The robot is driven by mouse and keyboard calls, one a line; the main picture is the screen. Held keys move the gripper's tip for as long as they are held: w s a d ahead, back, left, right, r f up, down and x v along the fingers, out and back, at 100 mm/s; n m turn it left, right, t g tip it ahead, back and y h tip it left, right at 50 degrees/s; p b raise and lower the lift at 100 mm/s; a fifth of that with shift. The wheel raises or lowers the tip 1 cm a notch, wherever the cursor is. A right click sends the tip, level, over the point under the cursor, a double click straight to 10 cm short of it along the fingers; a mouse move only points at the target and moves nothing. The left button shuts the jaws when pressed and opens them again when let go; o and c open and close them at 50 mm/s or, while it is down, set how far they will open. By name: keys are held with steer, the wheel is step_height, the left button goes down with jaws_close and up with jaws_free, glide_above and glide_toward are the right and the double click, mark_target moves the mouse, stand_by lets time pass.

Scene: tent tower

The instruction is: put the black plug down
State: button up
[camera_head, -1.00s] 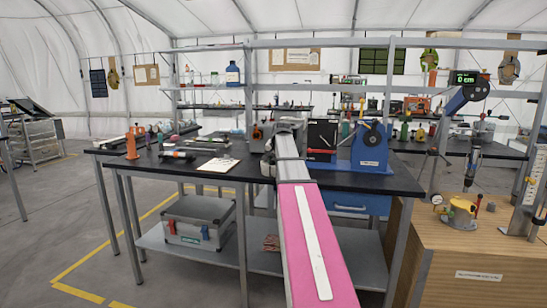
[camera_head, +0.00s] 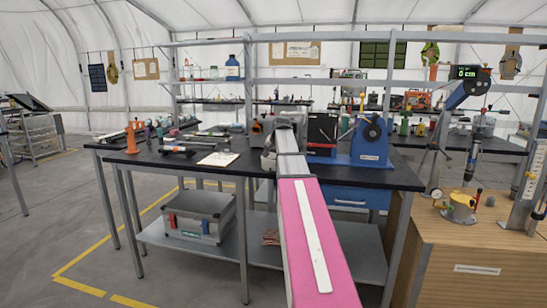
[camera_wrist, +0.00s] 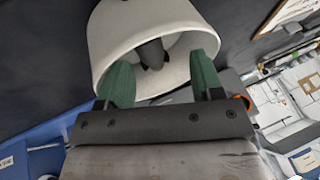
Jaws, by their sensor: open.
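In the wrist view my gripper (camera_wrist: 163,82) has two green fingers spread apart with a gap between them. Beyond the fingertips is a white cup-shaped piece (camera_wrist: 108,35) with a wide open mouth facing me. A dark rounded piece (camera_wrist: 152,54), which may be the black plug, shows inside the mouth, between the fingers and apart from both. Its far end is hidden inside the cup.
A blue machine (camera_head: 370,143) stands on the bench right of my arm. A wooden cabinet (camera_head: 480,268) with a gauge device (camera_head: 460,205) stands at the right.

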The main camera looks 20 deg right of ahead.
step_height(320, 180, up, 7)
stand_by(0.7)
